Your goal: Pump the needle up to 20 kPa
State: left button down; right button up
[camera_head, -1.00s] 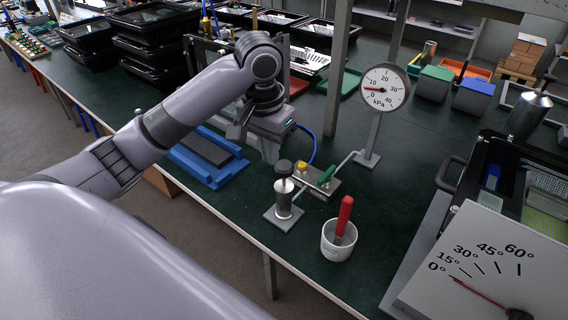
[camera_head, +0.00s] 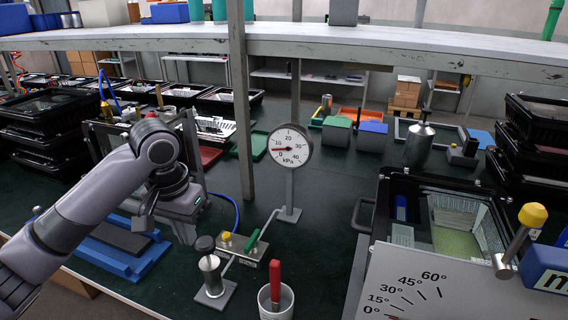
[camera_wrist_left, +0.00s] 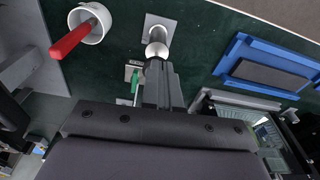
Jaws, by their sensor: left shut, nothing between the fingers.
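The pressure gauge (camera_head: 289,147) stands on a post, marked 0 to 40 kPa. Its red needle points left, between 0 and 10. In the left wrist view, the closed fingers (camera_wrist_left: 162,92) point toward the pump (camera_wrist_left: 158,38) and partly cover the block.
A white cup (camera_head: 276,302) with a red-handled tool stands right of the pump. A blue tray (camera_head: 122,262) lies left. An angle-scale panel (camera_head: 410,295) and a black open housing (camera_head: 375,215) stand right. A post (camera_head: 242,120) and shelf (camera_head: 400,37) rise behind.

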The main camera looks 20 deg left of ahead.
aim_at(203, 243)
pick_arm(q)
jog(key=w+r, duration=0.3)
jog(key=shift+r, duration=0.1)
dwell(0.3)
jog(key=shift+w+f, duration=0.2)
jog(key=shift+f, duration=1.6)
jog(key=shift+w+f, duration=0.2)
jog(key=shift+f, duration=1.55)
